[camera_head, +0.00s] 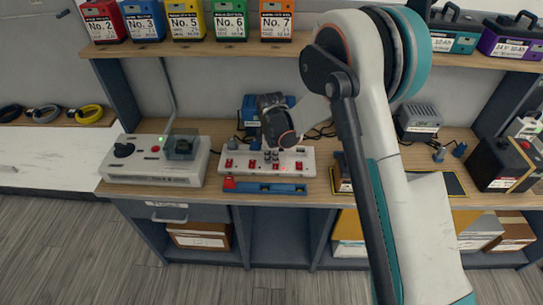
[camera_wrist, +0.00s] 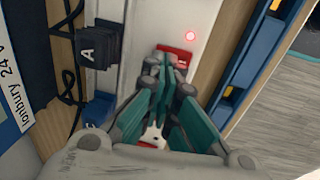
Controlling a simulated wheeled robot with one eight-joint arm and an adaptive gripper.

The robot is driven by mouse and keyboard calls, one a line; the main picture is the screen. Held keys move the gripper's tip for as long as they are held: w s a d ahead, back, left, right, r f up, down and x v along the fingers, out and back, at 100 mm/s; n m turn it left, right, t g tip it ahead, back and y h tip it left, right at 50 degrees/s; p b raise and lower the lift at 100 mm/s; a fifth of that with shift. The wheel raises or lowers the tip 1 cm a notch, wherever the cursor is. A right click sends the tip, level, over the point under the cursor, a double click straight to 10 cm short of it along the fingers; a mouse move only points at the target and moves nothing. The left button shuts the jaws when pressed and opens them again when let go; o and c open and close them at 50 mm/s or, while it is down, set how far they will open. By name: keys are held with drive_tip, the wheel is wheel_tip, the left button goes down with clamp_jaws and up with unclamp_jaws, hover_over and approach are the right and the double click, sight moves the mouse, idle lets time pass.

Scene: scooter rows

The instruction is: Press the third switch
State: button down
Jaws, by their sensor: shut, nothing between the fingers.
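The white switch strip (camera_head: 309,158) lies on the bench with several red switches along it, such as the leftmost one (camera_head: 229,162). My gripper (camera_head: 271,154) is over the middle of the strip and hides part of it. In the wrist view my gripper (camera_wrist: 165,75) is shut and empty, its tips at a red switch (camera_wrist: 177,54). I cannot tell whether the tips touch it. A small red light (camera_wrist: 190,36) glows beside that switch on the strip's white face (camera_wrist: 198,15). Another red and white part shows between the finger links.
A black plug marked A (camera_wrist: 99,45) and a blue plug (camera_wrist: 98,109) stand beside the strip. A grey control box (camera_head: 150,172) is at left. A shelf with coloured numbered boxes (camera_head: 188,18) hangs above.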

drive_tip(key=shift+w+f+b, duration=0.2)
drive_tip(key=shift+f+b, duration=0.3)
drive_tip(key=shift+b, duration=0.05)
drive_tip(key=shift+s+r, duration=0.1)
drive_tip(key=shift+r, duration=0.1)
drive_tip(key=shift+s, duration=0.8)
